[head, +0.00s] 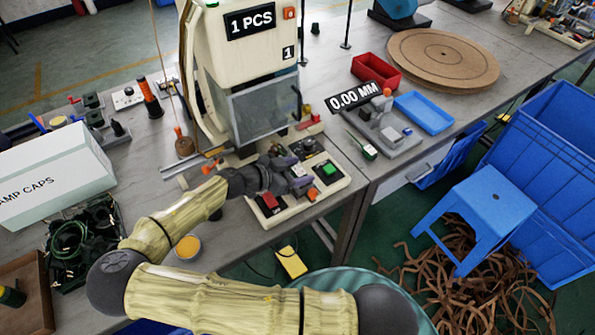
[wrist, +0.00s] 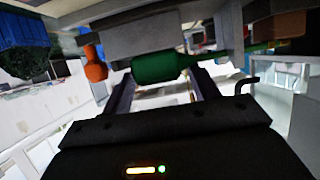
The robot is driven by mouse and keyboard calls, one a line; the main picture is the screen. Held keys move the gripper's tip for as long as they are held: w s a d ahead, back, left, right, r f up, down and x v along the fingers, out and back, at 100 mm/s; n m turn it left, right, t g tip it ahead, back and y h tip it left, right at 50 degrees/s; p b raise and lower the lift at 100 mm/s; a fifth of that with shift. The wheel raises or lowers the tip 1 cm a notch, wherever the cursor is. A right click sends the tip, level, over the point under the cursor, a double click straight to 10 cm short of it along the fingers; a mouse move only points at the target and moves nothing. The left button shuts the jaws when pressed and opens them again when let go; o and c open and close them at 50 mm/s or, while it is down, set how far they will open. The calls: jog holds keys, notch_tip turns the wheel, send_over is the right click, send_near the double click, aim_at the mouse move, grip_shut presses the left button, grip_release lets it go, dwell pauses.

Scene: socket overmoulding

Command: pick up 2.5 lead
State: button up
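No thing marked as a 2.5 lead can be made out. Dark coiled leads (head: 80,245) lie in a heap at the left of the bench, below the white box. My gripper (head: 305,185) is over the machine's control panel in the head view, pointing right. In the wrist view its two fingers (wrist: 165,90) stand apart, with a light gap between them. A dark green rounded body (wrist: 165,67) shows across the view beyond the fingertips. I cannot tell whether they touch it. An orange knob-like thing (wrist: 95,65) is left of it.
The moulding machine (head: 250,70) stands behind my gripper. Its panel (head: 325,185) has red and green buttons. To the right are a gauge (head: 385,130), a red tray (head: 376,70) and a blue tray (head: 424,112). A white box (head: 55,172) stands at the left.

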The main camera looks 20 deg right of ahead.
jog(key=c, duration=0.8)
notch_tip(320, 180, up, 10)
jog(key=shift+r, duration=0.1)
